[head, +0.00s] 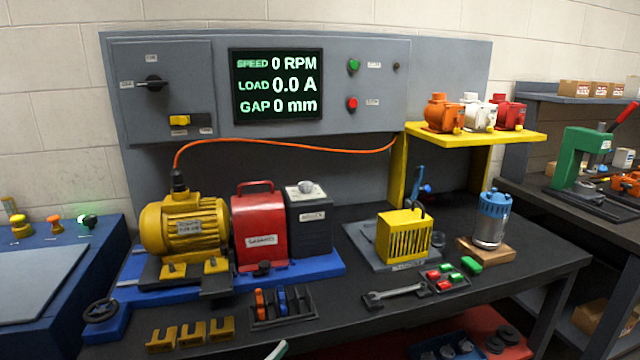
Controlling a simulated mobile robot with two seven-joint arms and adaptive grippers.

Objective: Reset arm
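Neither of my grippers can be made out in the head view. A small pale curved piece (278,350) shows at the bottom edge, and I cannot tell what it is. A yellow motor (182,228) sits on a blue base (310,274) at the left of the dark bench (350,318). An orange cable runs from its top to the right. A red guard (259,226) and a grey box (309,220) stand beside it. The panel screen (277,84) reads speed 0 RPM, load 0.0 A, gap 0 mm.
Yellow brackets (190,334), a tool tray (283,306) and a wrench (394,294) lie along the front. A yellow slotted block (404,236) and a blue-topped cylinder (491,220) stand right. Small motors (478,115) sit on a yellow shelf (520,138). Side benches flank the bench.

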